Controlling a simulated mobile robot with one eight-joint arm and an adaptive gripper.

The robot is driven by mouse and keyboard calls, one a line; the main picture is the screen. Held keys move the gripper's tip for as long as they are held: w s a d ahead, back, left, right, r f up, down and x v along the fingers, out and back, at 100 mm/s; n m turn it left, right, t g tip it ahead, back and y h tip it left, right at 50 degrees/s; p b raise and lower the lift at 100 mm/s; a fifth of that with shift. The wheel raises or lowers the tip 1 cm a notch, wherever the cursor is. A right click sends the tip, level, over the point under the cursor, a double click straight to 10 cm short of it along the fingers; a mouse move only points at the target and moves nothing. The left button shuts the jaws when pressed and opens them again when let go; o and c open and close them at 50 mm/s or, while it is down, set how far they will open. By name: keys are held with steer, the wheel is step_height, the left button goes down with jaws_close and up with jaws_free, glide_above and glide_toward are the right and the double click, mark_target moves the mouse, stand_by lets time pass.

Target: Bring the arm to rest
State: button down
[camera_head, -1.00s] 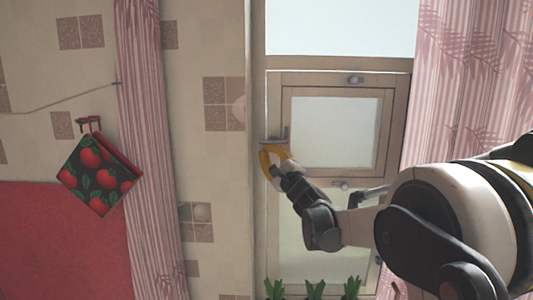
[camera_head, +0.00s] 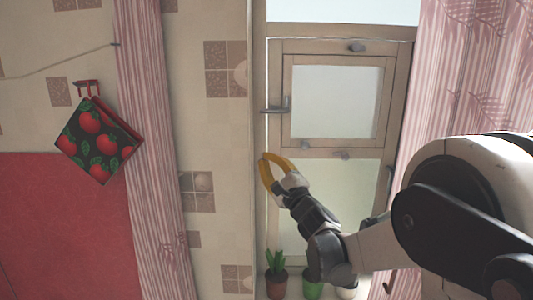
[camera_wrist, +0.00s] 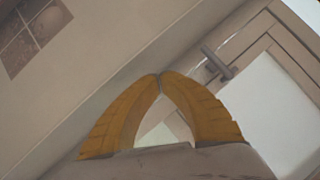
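My gripper (camera_head: 265,157) has yellow fingers and shows in the middle of the head view, in front of the window frame and below a window handle (camera_head: 275,110). In the wrist view the two fingertips (camera_wrist: 160,76) meet, with nothing held between them. My arm reaches in from the right side of the head view, bent at its dark wrist joints. The wrist view shows a window handle (camera_wrist: 217,63) beyond the fingers, apart from them.
Potted plants (camera_head: 276,284) stand at the foot of the window. A pink curtain (camera_head: 150,150) hangs left and another (camera_head: 455,75) right. A tomato-patterned pot holder (camera_head: 97,145) hangs on the tiled wall above a red surface (camera_head: 65,220).

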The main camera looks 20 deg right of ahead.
stand_by(0.3)
steer(key=s+a+f+n+g+y+b, duration=0.4)
steer(key=s+a+f+n+g+b, duration=0.45)
steer(key=s+a+f+n, duration=0.65)
steer(key=s+d+f+n+g+h+b, duration=0.2)
steer(key=s+d+f, duration=0.4)
steer(key=s+f, duration=0.4)
steer(key=s+d+f+n+g+h+b, duration=0.3)
steer(key=s+d+f+h+b, duration=0.3)
steer(key=s+f, duration=0.4)
steer(key=shift+s+f+n, duration=0.25)
steer(key=shift+f+n, duration=0.15)
steer(key=shift+f, duration=0.05)
